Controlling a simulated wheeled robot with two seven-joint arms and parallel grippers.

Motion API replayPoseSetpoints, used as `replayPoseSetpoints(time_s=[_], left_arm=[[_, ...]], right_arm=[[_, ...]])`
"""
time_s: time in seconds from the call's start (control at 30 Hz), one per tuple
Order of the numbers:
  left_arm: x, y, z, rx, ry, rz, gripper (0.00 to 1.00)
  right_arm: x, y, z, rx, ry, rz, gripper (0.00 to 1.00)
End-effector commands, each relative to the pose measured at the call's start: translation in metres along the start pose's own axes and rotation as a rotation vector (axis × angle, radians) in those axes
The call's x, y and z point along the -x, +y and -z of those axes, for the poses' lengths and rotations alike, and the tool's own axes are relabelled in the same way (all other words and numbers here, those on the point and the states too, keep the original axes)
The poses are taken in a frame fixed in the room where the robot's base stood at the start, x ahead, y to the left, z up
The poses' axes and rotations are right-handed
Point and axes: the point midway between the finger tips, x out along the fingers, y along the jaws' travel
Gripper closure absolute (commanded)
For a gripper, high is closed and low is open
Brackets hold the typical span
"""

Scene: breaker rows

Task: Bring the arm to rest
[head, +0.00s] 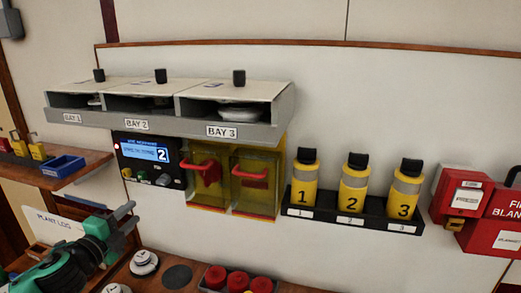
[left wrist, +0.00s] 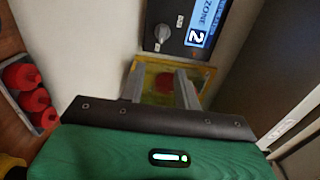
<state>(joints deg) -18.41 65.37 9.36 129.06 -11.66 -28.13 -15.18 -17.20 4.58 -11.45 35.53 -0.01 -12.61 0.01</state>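My left gripper (head: 122,217), on a green and black arm, is at the lower left, in front of the wall. In the left wrist view its two grey fingers (left wrist: 161,90) stand apart with nothing held between them. Beyond them a yellow-framed cover (left wrist: 158,73) with something red behind it shows, out of reach of the fingertips as far as I can tell. My right gripper is in neither view.
Bays 1 to 3 (head: 170,118) jut from the wall above the display panel (head: 150,160) and two yellow covers with red handles (head: 250,180). Numbered yellow canisters (head: 353,187) stand right. A red box (head: 490,225) is far right. Red caps (head: 238,280) sit on the bench below.

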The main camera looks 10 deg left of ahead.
Motion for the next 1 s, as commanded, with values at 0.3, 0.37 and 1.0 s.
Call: replayPoseSetpoints(time_s=[0.3, 0.37, 1.0], left_arm=[[0.038, 0.097, 0.004, 0.32, -0.214, -0.17, 0.67], [0.051, 0.122, 0.009, 0.404, -0.274, -0.223, 0.67], [0.216, 0.29, 0.165, 1.131, -0.809, -0.842, 0.67]], right_arm=[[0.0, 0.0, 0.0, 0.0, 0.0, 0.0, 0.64], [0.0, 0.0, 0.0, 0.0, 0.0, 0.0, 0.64], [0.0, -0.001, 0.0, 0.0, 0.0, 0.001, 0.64]])
